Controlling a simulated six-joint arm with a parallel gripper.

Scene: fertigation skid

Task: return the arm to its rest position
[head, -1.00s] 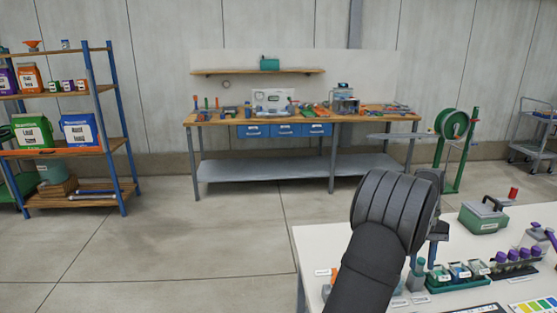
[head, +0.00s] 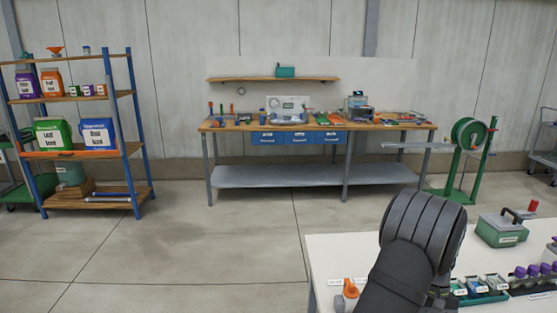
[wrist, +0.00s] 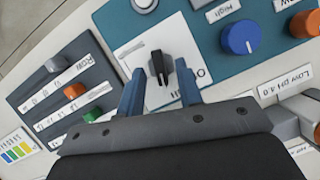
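In the wrist view, my gripper (wrist: 159,72) has its two blue fingers spread apart. A black knob (wrist: 161,66) on a white plate shows between the fingertips. Nothing is visibly gripped, and I cannot tell how far the knob lies beyond the tips. In the head view, my dark arm rises over the white table (head: 335,250) at the lower right and hides the gripper's fingers.
The wrist view shows a blue knob (wrist: 240,38) and a panel with an orange button (wrist: 74,90). On the table stand a green case (head: 500,230), purple-capped vials (head: 533,271) and an orange-topped item (head: 349,289). Open floor (head: 220,235) lies left.

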